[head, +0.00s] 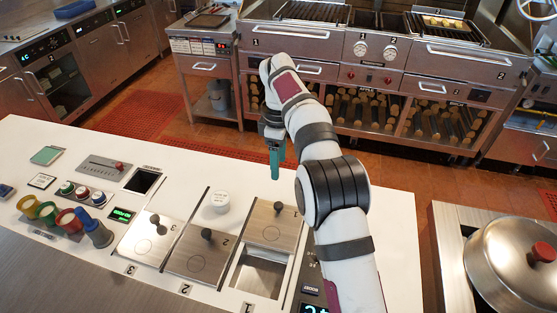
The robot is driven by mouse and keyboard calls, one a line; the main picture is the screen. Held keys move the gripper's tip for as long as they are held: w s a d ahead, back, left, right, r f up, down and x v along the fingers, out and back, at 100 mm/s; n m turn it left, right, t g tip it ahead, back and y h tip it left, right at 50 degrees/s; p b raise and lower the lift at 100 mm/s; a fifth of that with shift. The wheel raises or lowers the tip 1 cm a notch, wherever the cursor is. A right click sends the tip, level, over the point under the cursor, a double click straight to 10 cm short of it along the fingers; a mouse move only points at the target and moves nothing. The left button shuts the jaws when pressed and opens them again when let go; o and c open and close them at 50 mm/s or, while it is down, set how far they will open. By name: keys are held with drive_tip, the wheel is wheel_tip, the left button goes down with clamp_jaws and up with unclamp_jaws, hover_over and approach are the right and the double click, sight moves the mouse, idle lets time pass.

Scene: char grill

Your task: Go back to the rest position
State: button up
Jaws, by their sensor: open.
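My gripper (276,160) hangs at the end of my white and grey arm, near the middle of the head view. Its teal fingers point down and it appears empty. It is above the far edge of the white counter (385,207), beyond the metal lid marked 1 (272,221). I see the fingers nearly edge-on, so the gap between them is hard to make out. Nothing touches the fingers that I can see.
Lids marked 2 (200,256) and 3 (150,238) cover wells beside the partly open well 1 (258,275). A white round container (221,201) stands behind lid 2. A domed pot lid (515,258) is at right. The grill (380,45) stands across the floor.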

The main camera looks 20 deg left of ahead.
idle(0.3)
drive_tip(key=s+d+r+m+y, duration=0.1)
drive_tip(key=s+d+r+m, duration=0.45)
drive_tip(key=s+d, duration=0.25)
drive_tip(key=s+d+r+m, duration=0.4)
drive_tip(key=s+d+m, duration=0.3)
drive_tip(key=s+d, duration=0.1)
drive_tip(key=s+d+f+m, duration=0.2)
drive_tip(key=s+m, duration=0.3)
drive_tip(key=s, duration=0.4)
drive_tip(key=s+d+f+m, duration=0.2)
drive_tip(key=s+f+m, duration=0.2)
drive_tip(key=s, duration=0.6)
drive_tip(key=shift+s+d+f+m+y, duration=0.2)
drive_tip(key=shift+d+m+y, duration=0.15)
drive_tip(key=shift+m, duration=0.7)
